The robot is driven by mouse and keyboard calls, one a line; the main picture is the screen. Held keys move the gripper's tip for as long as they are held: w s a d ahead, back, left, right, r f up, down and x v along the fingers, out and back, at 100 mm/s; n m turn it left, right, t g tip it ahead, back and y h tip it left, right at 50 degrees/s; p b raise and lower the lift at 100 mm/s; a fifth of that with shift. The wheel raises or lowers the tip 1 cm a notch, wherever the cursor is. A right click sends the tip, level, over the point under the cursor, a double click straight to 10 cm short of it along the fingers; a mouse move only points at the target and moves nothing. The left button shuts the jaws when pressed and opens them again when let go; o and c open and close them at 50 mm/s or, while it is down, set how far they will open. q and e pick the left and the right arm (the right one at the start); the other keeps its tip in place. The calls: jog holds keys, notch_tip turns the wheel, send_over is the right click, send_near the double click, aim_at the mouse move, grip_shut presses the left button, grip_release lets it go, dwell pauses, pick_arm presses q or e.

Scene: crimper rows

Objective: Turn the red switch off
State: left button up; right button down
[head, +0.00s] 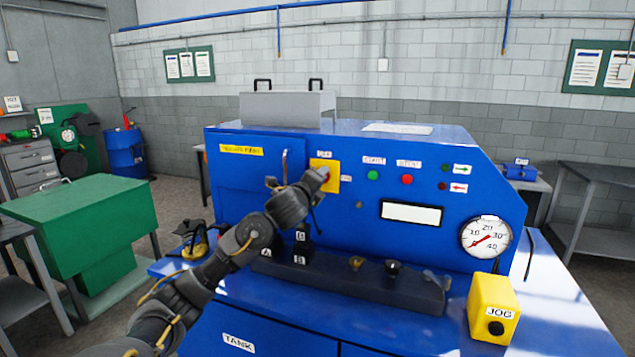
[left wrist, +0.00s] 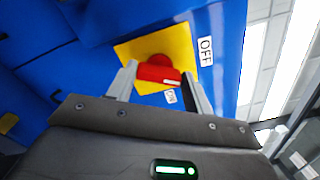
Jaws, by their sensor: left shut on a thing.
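The red switch (left wrist: 158,72) sits on a yellow square plate (left wrist: 128,50) on the blue machine's front. In the left wrist view, an OFF label (left wrist: 205,50) is to the right of the plate and an ON label (left wrist: 170,97) is at its lower edge. My left gripper (left wrist: 160,85) is shut on the red switch handle, one finger on each side. In the head view my left gripper (head: 322,177) is in front of the yellow plate (head: 332,180) and mostly hides the switch. My right gripper is not in view.
Right of the plate are a green button (head: 373,175), a red button (head: 407,180), a display (head: 411,213) and a gauge (head: 487,238). A dark block rail (head: 350,280) lies below, with a yellow JOG box (head: 493,308) at right.

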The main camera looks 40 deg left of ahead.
pick_arm(q)
jog(key=n, duration=0.6)
jog(key=shift+f+p, duration=0.1)
jog(key=shift+p, duration=0.3)
dwell(0.3)
jog(key=o, duration=1)
jog(key=v, duration=1)
jog(key=shift+s+d, duration=0.1)
jog(key=shift+s, duration=0.3)
